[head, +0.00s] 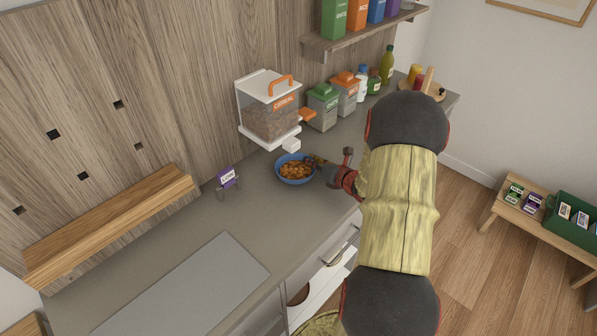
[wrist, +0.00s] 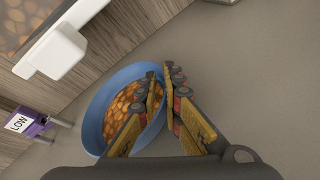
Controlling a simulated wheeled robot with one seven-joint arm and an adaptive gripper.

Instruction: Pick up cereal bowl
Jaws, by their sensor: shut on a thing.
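The cereal bowl (head: 283,178) is blue and filled with orange-brown cereal. It is on the grey counter, just below the spout of the cereal dispenser (head: 270,118). My gripper (head: 316,162) reaches it from the right in the head view. From these views I cannot tell whether the bowl touches the counter.
A small purple sign reading LOW (head: 228,179) stands left of the bowl. Canisters (head: 323,107) and bottles line the wall to the right. A wooden ledge (head: 110,230) runs along the left wall. The counter (head: 225,215) is clear in front of the sign.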

